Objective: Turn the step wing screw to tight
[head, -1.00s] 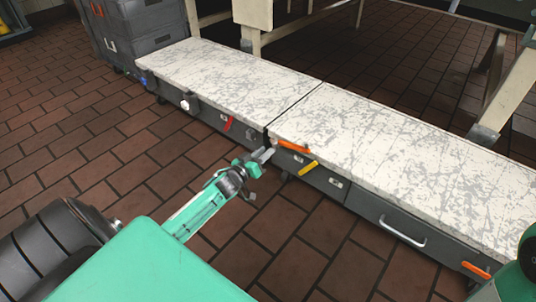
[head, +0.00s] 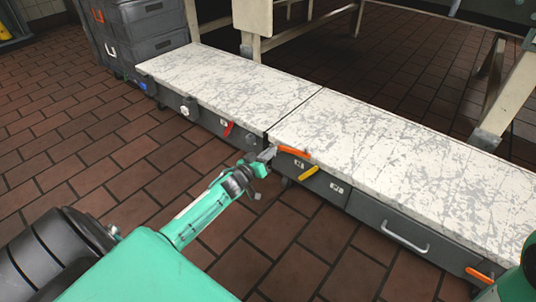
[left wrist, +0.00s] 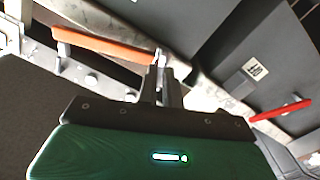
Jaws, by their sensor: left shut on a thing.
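The low step (head: 375,145) has a worn white top and dark grey sides. My left gripper (head: 267,154) is at its front side, by the seam between its two sections, beside the left end of an orange handle (head: 294,152). In the left wrist view, the left gripper (left wrist: 161,72) is shut on a small pale metal piece, seemingly the step wing screw (left wrist: 160,57), close to the end of the orange handle (left wrist: 105,45). The fingers hide most of the screw, so its angle cannot be told. My right gripper is out of view.
A yellow handle (head: 308,172), a red lever (head: 228,129) and a pale knob (head: 184,111) stick out along the step's front. A grey pull handle (head: 404,235) is farther right. Grey crates (head: 150,35) stand at the back left. The brick floor (head: 90,135) is clear.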

